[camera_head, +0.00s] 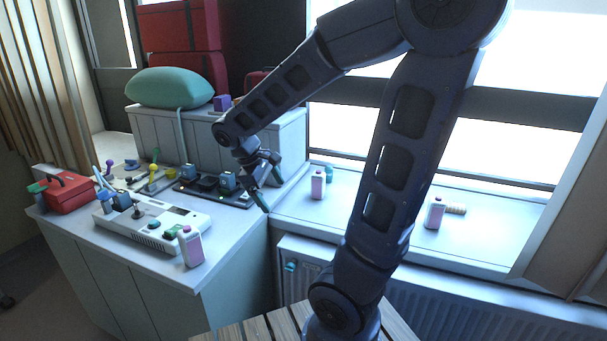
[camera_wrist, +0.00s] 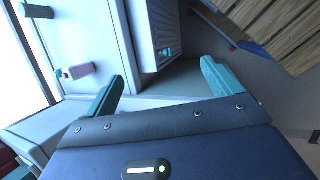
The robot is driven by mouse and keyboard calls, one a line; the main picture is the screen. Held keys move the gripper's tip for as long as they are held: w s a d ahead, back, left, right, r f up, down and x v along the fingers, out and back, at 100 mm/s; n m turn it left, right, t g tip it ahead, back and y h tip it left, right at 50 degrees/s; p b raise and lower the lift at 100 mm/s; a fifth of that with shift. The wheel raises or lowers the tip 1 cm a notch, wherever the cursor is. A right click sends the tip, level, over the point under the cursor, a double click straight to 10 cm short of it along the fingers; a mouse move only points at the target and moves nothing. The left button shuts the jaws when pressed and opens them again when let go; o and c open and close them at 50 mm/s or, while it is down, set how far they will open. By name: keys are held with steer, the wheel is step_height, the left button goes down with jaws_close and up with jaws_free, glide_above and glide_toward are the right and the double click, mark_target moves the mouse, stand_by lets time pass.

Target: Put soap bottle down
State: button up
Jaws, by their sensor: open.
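Three white bottles with pink tops stand upright in the head view; I cannot tell which one is the task's soap bottle. One bottle (camera_head: 190,247) is at the front edge of the white counter (camera_head: 160,272). Another bottle (camera_head: 317,185) stands on the windowsill (camera_head: 375,218) right of my gripper, and a third bottle (camera_head: 435,213) is farther right on the sill.
A white console (camera_head: 150,222) lies beside the counter bottle. A black tray (camera_head: 215,188) with small devices is behind it. A red toolbox (camera_head: 69,193) is at the far left. A teal item (camera_head: 329,172) is near the sill bottle. A radiator (camera_head: 420,300) is below the sill.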

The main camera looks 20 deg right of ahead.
steer(key=s+d+r+m+t+y, duration=0.4)
steer(key=s+d+r+m, duration=0.3)
steer(key=m, duration=0.2)
steer(key=shift+t+y, duration=0.3)
steer(key=shift+y, duration=0.1)
